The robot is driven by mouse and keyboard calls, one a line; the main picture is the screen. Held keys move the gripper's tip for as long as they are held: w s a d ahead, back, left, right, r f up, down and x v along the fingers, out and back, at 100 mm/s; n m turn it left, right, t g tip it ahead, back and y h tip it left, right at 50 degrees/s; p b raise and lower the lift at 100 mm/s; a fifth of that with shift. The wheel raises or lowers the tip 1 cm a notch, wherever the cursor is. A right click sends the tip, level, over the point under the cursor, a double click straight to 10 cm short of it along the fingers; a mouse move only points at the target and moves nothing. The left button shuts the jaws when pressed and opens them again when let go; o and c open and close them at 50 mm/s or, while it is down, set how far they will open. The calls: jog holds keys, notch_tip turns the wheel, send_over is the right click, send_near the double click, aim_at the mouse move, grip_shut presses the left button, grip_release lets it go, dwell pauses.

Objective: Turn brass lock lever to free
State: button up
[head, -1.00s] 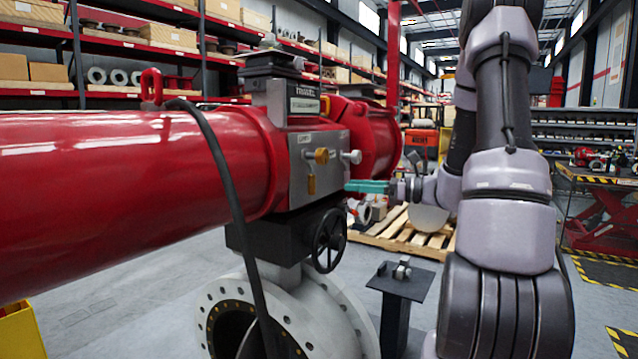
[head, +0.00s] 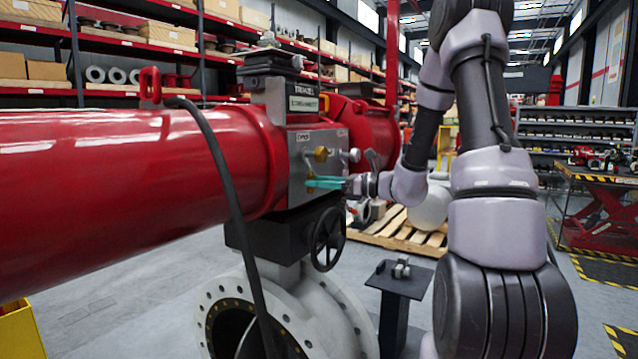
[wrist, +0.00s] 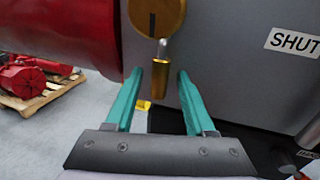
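The brass lock lever (wrist: 159,74) hangs straight down from a round brass hub (wrist: 156,16) in the wrist view. The hub has a dark vertical slot mark. In the head view the hub (head: 320,154) sits on the grey side of the actuator box (head: 297,171), and the lever is mostly hidden by my fingers. My gripper (wrist: 159,72) has teal fingers, spread apart. The lever's lower part shows between the two fingertips, with a gap on each side. I cannot tell how far the fingertips reach past it. My gripper also shows in the head view (head: 312,184).
A SHUT label (wrist: 294,42) is right of the lever. A silver knob (head: 354,155) sticks out right of the hub. A black handwheel (head: 328,239) is below my gripper. A black cable (head: 222,180) hangs over the red cylinder (head: 120,190). A small stand (head: 399,281) is below my arm.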

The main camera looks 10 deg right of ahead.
grip_shut()
dwell(1.2)
